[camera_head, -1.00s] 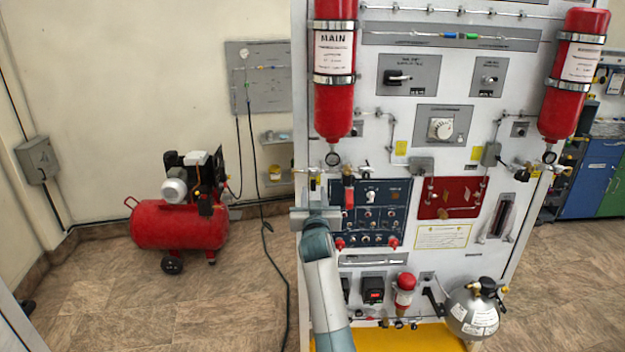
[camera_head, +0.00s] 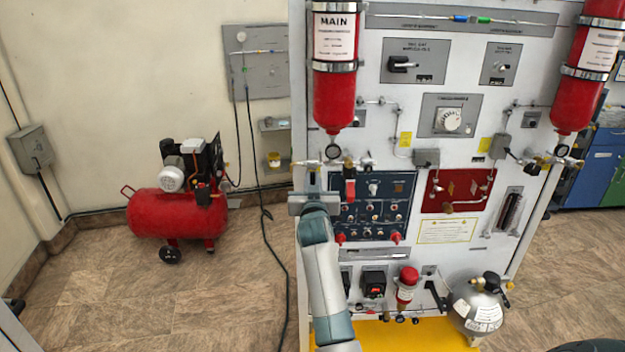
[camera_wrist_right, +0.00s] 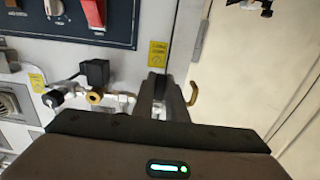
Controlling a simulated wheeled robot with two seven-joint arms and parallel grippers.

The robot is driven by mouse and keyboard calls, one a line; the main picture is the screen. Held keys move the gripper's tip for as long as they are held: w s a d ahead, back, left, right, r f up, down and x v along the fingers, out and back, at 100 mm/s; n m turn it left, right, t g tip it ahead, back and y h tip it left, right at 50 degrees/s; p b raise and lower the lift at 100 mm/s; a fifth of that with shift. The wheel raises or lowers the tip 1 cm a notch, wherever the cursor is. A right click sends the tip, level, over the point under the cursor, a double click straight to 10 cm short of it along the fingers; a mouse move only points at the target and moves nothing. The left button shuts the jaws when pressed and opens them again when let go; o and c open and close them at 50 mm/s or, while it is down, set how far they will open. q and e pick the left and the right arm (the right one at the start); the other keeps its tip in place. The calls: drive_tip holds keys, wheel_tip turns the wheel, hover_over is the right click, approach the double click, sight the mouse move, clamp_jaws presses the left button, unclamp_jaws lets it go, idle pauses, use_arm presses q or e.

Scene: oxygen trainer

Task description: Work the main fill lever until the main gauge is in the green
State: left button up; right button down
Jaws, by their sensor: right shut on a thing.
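The main gauge (camera_head: 333,151) is a small round dial under the red cylinder marked MAIN (camera_head: 334,98); its needle and green band are too small to read. My right gripper (camera_head: 314,183) is at the panel's left edge, below and left of the gauge. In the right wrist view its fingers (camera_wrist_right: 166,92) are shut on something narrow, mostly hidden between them. I take it for the main fill lever, but its shape and angle cannot be told. A brass hook-shaped part (camera_wrist_right: 192,91) shows just right of the fingers. My left gripper is not in view.
A blue control panel (camera_head: 372,208) with red switches is right of my gripper. Brass and black fittings (camera_wrist_right: 95,95) stick out nearby in the wrist view.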

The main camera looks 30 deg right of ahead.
drive_tip(key=shift+d+n, duration=0.1)
drive_tip(key=shift+n, duration=0.2)
drive_tip(key=shift+s+d+r+n, duration=0.1)
drive_tip(key=shift+s+d+n, duration=0.15)
drive_tip(key=shift+n, duration=0.55)
drive_tip(key=shift+s+d+r+n, duration=0.1)
drive_tip(key=shift+d+n, duration=0.1)
drive_tip(key=shift+n, duration=0.65)
drive_tip(key=shift+s+d+r+n, duration=0.15)
drive_tip(key=shift+d+n, duration=0.1)
drive_tip(key=shift+n, duration=0.55)
drive_tip(key=shift+s+d+r+n, duration=0.1)
drive_tip(key=shift+d+n, duration=0.1)
drive_tip(key=shift+n, duration=0.65)
drive_tip(key=c, duration=1.8)
unclamp_jaws()
drive_tip(key=shift+f, duration=0.1)
drive_tip(key=shift+o, duration=0.2)
drive_tip(key=b+v, duration=0.6)
drive_tip(key=v, duration=1.1)
drive_tip(key=shift+s+b, duration=0.15)
drive_tip(key=shift+b, duration=0.15)
